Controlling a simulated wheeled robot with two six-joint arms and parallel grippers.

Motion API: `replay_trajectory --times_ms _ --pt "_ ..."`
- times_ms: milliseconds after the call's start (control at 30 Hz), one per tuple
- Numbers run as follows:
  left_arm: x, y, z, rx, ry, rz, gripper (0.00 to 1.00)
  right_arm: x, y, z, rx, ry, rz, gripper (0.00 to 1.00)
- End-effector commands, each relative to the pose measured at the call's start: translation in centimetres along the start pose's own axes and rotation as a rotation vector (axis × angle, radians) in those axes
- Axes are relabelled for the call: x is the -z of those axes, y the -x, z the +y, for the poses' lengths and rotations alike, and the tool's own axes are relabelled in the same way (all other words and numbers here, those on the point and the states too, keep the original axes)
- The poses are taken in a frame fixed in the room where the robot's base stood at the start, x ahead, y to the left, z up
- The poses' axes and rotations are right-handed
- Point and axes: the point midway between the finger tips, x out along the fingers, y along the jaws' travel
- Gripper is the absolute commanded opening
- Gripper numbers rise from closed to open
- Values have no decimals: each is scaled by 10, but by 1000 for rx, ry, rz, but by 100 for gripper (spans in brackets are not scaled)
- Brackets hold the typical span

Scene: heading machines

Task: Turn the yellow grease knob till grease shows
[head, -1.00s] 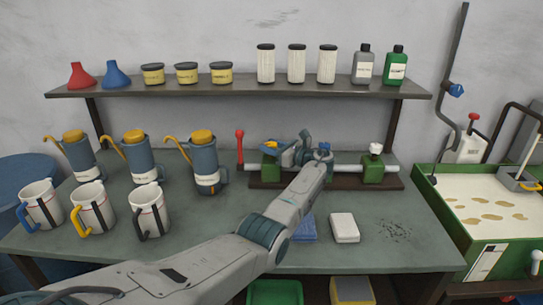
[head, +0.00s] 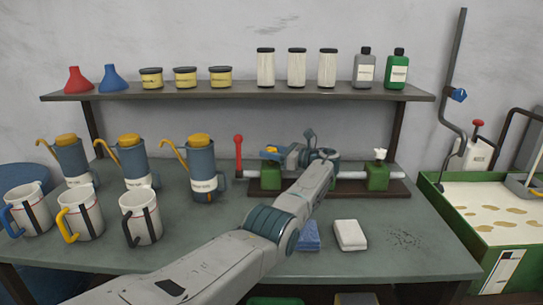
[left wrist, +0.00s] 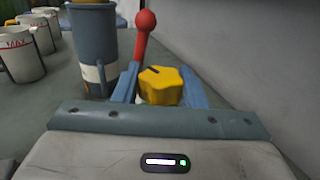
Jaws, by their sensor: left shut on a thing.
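The yellow grease knob (left wrist: 163,87) is lobed, with a dark mark on its top, and sits between the two blue fingers of my left gripper (left wrist: 160,90) in the left wrist view. The fingers are shut on its sides. In the head view my left gripper (head: 272,153) is at the left green block (head: 265,179) of the bench fixture, and a bit of yellow shows between its fingertips. No grease can be made out around the knob. My right gripper is not in view.
A red-knobbed lever (head: 239,150) stands close left of the gripper. Several blue oil cans (head: 205,170) and mugs (head: 140,217) fill the bench's left side. A blue cloth (head: 308,237) and a white block (head: 350,235) lie below my forearm. A shelf (head: 240,91) hangs above.

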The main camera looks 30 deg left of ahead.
Motion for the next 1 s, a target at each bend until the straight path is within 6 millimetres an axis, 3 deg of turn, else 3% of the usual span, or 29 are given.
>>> replay_trajectory --times_ms 367,400,500,833,1000 --pt "-3 -1 0 0 4 -1 15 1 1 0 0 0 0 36" --pt "-3 -1 0 0 4 -1 44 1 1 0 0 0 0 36" --pt "-2 -1 0 -1 4 -1 59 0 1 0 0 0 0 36" --pt "-4 0 0 -1 2 0 59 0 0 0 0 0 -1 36" --pt "-28 -1 -1 -1 8 0 59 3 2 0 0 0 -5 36"
